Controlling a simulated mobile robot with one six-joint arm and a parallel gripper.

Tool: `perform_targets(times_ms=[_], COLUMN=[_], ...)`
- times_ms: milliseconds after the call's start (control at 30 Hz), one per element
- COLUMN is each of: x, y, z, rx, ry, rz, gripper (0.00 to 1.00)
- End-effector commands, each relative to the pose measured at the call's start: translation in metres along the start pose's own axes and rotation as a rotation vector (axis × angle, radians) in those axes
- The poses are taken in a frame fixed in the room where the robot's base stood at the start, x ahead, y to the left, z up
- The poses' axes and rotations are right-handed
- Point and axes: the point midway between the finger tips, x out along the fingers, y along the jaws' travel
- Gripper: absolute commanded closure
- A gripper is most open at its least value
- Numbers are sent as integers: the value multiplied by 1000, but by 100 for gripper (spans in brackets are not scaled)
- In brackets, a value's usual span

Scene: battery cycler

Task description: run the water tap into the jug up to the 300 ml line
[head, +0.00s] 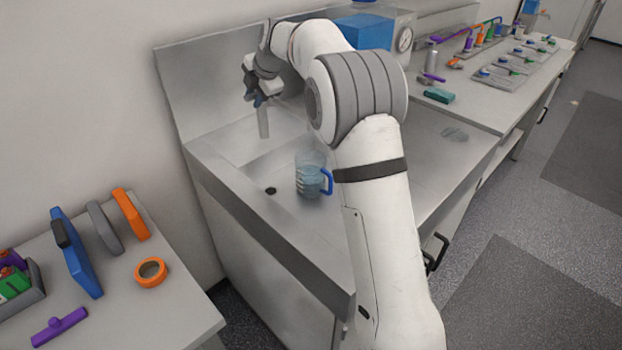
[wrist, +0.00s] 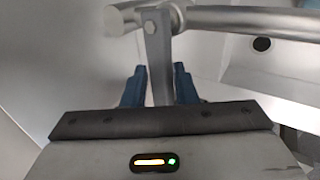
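The clear jug (head: 309,178) with a blue handle stands upright in the sink basin, right of the drain. Bluish water shows in its lower part; its scale is too small to read. My gripper (wrist: 160,80) is at the tap, and its two blue fingers stand either side of the tap's flat grey lever (wrist: 159,65). Narrow gaps seem to show beside the lever, so the fingers look open around it. The tap's pipe (wrist: 250,22) runs right in the wrist view. In the head view my gripper (head: 257,99) and arm hide much of the tap, and no stream is clearly visible.
The steel sink (head: 232,186) has a raised back wall and a dark drain (head: 270,190). A blue container (head: 363,31) and a round gauge (head: 404,40) stand behind my arm. A side table at left holds an orange ring (head: 150,272) and several tools.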

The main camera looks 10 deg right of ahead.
Motion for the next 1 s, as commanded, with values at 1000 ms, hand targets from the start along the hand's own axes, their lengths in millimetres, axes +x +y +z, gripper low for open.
perform_targets(times_ms=[1000], x=[-74], y=[4], z=[0], rx=[0], ry=[-1], rz=[3], gripper=[68])
